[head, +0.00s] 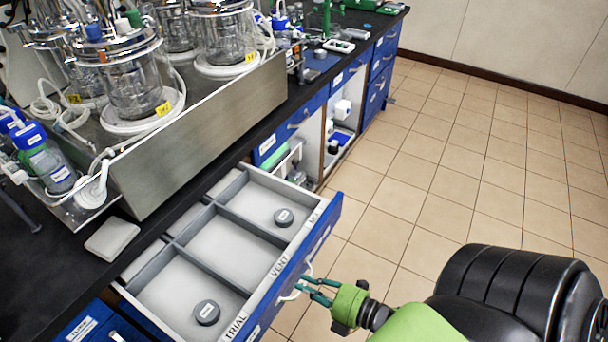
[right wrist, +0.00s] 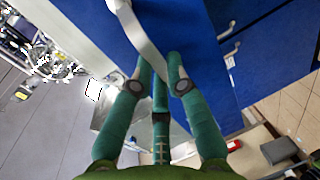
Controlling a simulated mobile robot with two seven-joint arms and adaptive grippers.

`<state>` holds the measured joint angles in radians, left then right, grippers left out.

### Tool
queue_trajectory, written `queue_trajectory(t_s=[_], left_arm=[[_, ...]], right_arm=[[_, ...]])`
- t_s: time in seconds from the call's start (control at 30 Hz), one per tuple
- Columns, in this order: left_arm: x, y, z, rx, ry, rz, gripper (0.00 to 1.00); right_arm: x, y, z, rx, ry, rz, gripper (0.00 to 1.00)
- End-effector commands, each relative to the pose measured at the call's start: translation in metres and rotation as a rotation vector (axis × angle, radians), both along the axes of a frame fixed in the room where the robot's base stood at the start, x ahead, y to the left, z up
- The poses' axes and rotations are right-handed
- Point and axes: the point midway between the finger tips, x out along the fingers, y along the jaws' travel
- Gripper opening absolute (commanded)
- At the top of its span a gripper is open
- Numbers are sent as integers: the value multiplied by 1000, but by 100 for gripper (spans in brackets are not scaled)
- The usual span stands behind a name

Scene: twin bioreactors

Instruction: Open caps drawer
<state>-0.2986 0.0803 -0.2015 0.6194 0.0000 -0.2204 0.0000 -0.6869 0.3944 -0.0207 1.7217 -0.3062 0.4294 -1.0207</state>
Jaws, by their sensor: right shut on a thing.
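The caps drawer (head: 291,267) is pulled out from the blue bench and shows its inside, divided into compartments. Labels on its front edge read TRIAL, VENT and a third that is partly cut off. A grey cap (head: 207,313) lies in the near TRIAL compartment, and another grey cap (head: 284,217) lies in the far one. The middle compartment looks empty. My right gripper (head: 305,289) is shut on the white drawer handle (head: 290,296). In the right wrist view the green fingers (right wrist: 160,75) close around the pale curved handle (right wrist: 145,42). My left gripper is not in view.
Glass bioreactor vessels (head: 134,88) stand in a metal tray (head: 205,140) on the black bench top. A white pad (head: 112,238) lies on the bench near the drawer. Open shelves and other blue drawers (head: 378,80) continue along the bench. The tiled floor (head: 460,170) is clear.

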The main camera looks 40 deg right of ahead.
Motion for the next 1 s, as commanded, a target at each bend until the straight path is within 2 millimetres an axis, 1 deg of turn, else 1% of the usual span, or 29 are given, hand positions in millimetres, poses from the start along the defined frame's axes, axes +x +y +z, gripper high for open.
queue_trajectory(t_s=[0.37,0.4,0.43,0.77,0.87,1.0], left_arm=[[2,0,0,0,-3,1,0],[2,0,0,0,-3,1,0],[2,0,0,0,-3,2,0],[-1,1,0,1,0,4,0],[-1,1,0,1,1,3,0],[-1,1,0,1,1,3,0]], right_arm=[[-1,-1,0,-1,2,-2,0],[-1,-1,0,-1,2,-2,32],[-1,-1,0,-1,1,-2,40],[-1,-1,0,-1,1,-1,40],[-8,-3,0,0,3,-1,40],[-29,-11,5,-1,5,-1,40]])
